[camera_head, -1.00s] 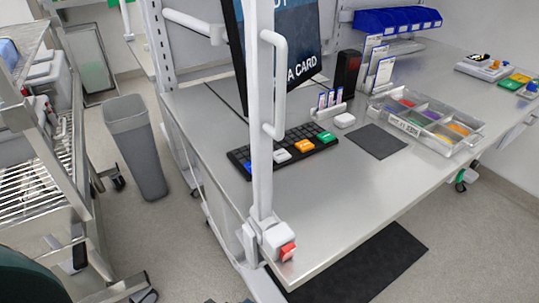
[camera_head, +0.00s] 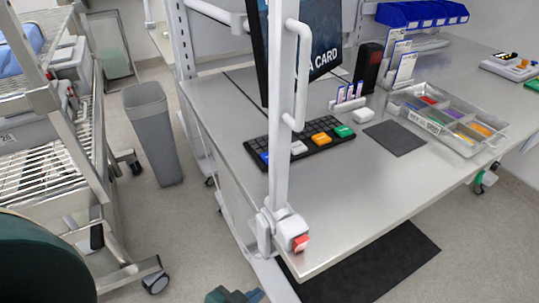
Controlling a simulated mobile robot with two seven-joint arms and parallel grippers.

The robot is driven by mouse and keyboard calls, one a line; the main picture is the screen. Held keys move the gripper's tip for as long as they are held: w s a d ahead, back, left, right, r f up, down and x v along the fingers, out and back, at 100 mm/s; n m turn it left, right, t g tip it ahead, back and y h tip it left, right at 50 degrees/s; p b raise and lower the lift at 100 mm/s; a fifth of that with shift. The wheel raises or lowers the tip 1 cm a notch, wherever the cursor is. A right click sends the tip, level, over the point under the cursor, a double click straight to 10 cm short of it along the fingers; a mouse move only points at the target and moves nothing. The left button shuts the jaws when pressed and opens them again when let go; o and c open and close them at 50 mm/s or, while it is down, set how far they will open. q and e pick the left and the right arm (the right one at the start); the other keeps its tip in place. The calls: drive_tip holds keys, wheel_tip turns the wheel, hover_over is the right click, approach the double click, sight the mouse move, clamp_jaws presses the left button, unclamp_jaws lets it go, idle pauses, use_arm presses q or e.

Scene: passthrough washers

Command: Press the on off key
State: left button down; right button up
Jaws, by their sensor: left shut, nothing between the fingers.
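A black keyboard (camera_head: 293,150) lies on the steel bench, with blue, white, orange (camera_head: 321,138) and green keys among the black ones. Any lettering on the keys is too small to read. A red rocker switch (camera_head: 301,242) sits on a light grey housing (camera_head: 287,228) at the foot of the white post, at the near corner of the bench. My left gripper (camera_head: 236,296) just shows at the bottom edge, dark teal, shut and empty, below and left of the red switch and apart from it. Its lower part is cut off. My right gripper is out of view.
The white post with a handle (camera_head: 300,75) stands before the screen (camera_head: 319,35). A grey bin (camera_head: 152,130) and wire-shelf cart (camera_head: 50,160) stand left.

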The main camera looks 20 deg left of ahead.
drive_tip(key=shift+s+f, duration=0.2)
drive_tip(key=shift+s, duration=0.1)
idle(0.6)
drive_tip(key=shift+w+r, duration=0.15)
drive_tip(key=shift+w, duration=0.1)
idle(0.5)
